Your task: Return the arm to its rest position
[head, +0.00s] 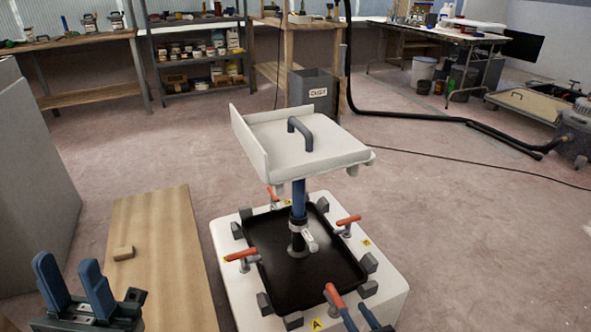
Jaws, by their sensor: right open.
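My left gripper (66,263) is at the lower left, in front of the wooden board. Its two blue fingers stand apart with nothing between them. My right gripper (354,310) shows only as two blue fingertips at the bottom edge, apart from each other, by the front of the white base. The rest of it is out of view.
A white base (228,262) holds a black tray (330,255) ringed by red-handled clamps (240,254) and grey blocks. Above it, a white panel (305,140) with a dark handle sits on a blue post. A wooden board (165,235) with a small block is left.

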